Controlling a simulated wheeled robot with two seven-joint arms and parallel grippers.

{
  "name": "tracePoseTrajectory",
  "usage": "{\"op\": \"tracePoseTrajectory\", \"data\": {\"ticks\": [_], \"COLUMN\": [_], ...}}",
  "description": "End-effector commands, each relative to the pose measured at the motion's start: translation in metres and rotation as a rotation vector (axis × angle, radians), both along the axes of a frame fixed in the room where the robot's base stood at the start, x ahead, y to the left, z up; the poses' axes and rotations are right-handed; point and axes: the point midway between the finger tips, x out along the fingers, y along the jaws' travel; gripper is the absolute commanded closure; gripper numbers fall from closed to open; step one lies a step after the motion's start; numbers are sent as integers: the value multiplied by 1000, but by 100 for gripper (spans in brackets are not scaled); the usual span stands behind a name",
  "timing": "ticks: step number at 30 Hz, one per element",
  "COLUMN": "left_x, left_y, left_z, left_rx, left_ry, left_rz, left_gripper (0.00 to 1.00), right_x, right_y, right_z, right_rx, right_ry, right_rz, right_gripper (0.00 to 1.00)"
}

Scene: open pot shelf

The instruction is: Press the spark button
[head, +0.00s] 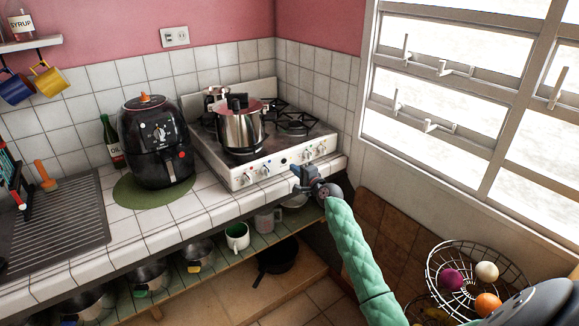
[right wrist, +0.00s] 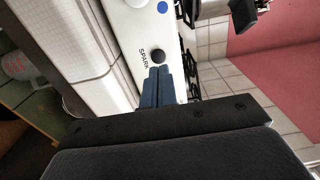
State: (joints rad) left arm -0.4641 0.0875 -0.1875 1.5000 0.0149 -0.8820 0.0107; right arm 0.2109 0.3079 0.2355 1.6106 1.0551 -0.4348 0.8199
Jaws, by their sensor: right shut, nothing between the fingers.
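The spark button is a round black button (right wrist: 157,56) on the white front panel of the stove in the right wrist view, beside the printed word SPARK. My left gripper is not in view.
A steel pot (head: 240,130) sits on the stove. A black air fryer (head: 155,150) stands left of it on a green mat (head: 125,190). A wire fruit basket (head: 432,270) is at the lower right. Below the counter a shelf holds pots and mugs.

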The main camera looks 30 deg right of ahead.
Motion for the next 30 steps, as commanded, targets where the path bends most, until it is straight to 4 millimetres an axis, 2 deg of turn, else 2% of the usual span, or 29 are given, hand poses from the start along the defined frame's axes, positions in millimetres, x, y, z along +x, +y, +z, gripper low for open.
{"op": "tracePoseTrajectory", "data": {"ticks": [7, 19, 20, 23, 27, 28, 30], "left_x": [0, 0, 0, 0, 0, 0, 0], "left_y": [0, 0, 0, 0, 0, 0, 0], "left_z": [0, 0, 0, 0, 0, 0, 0], "left_rx": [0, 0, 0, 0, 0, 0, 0], "left_ry": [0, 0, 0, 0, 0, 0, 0], "left_rz": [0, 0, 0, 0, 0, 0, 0], "left_gripper": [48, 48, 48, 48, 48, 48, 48], "right_x": [-23, -28, -28, -29, -36, -38, -44], "right_y": [-2, -2, -2, -2, -4, -4, 5], "right_z": [-2, -2, -2, -5, -19, -23, -36], "right_rx": [-1, 0, 0, 0, -6, -10, -22], "right_ry": [3, 4, 4, 7, 27, 34, 54], "right_rz": [1, 1, 1, 1, 1, 4, 21], "right_gripper": [100, 100, 98, 78, 51, 47, 47]}}
